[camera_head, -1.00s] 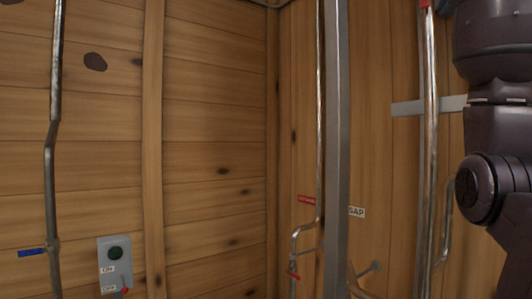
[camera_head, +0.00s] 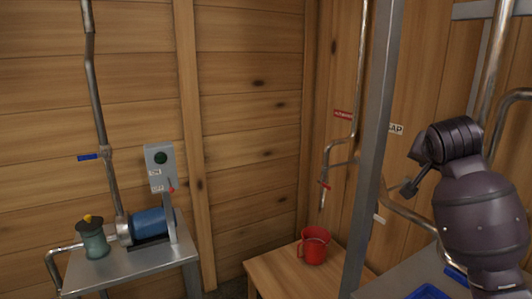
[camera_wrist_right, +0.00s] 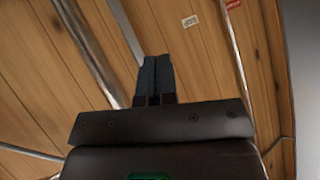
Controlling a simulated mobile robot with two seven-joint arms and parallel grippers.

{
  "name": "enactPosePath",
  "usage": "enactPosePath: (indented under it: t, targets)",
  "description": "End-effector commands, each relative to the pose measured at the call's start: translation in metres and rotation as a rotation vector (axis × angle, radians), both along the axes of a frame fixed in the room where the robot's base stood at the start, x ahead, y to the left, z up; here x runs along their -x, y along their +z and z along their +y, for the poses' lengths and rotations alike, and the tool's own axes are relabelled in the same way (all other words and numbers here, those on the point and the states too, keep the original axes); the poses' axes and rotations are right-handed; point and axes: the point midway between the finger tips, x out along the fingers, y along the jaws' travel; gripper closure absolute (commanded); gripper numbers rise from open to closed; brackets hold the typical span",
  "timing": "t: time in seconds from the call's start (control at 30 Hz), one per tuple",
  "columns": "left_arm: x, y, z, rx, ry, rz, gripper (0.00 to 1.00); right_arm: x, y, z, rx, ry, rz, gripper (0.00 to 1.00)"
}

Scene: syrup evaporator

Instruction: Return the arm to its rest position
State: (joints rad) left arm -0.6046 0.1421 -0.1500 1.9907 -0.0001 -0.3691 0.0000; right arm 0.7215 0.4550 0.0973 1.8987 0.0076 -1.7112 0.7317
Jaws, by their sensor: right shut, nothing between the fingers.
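My right arm (camera_head: 480,215) stands at the right edge of the head view, with dark rounded links. Behind the fingers are the wooden wall (camera_wrist_right: 75,75) and metal pipes. The gripper does not appear to touch anything. My left gripper is in neither current view.
A grey post (camera_head: 375,150) stands left of my right arm, with metal pipes (camera_head: 488,75) behind. A red mug (camera_head: 314,246) stands on a wooden table (camera_head: 268,270). At left, a metal table (camera_head: 140,269) holds a blue motor-like cylinder (camera_head: 152,222) and a green jar (camera_head: 95,243) below a switch box (camera_head: 159,168).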

Motion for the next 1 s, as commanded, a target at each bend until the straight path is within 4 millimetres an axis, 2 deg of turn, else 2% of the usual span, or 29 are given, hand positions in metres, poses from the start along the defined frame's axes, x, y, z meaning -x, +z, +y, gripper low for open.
enactPosePath:
  t: [0.03, 0.2, 0.37, 0.5, 0.7, 0.9, 1.0]
  targets:
    - [0.001, 0.000, 0.000, 0.000, 0.000, 0.002, 0.57, 0.008, -0.028, 0.002, 0.018, 0.021, 0.041, 1.00]
    - [0.001, -0.001, 0.000, 0.000, 0.000, 0.003, 0.57, 0.040, -0.108, 0.011, 0.080, 0.102, 0.163, 1.00]
    - [0.001, 0.000, 0.000, 0.000, 0.000, 0.002, 0.57, 0.081, -0.175, 0.021, 0.121, 0.182, 0.271, 1.00]
    - [0.000, 0.000, 0.000, 0.000, 0.000, 0.000, 0.57, 0.122, -0.226, 0.030, 0.148, 0.254, 0.359, 1.00]
    - [-0.003, 0.001, 0.000, 0.000, -0.002, -0.005, 0.57, 0.190, -0.286, 0.043, 0.167, 0.354, 0.477, 1.00]
    - [-0.004, 0.002, -0.001, -0.001, -0.003, -0.008, 0.57, 0.262, -0.329, 0.058, 0.170, 0.451, 0.579, 1.00]
    - [-0.004, 0.002, -0.001, -0.001, -0.003, -0.008, 0.57, 0.298, -0.344, 0.065, 0.166, 0.494, 0.624, 1.00]
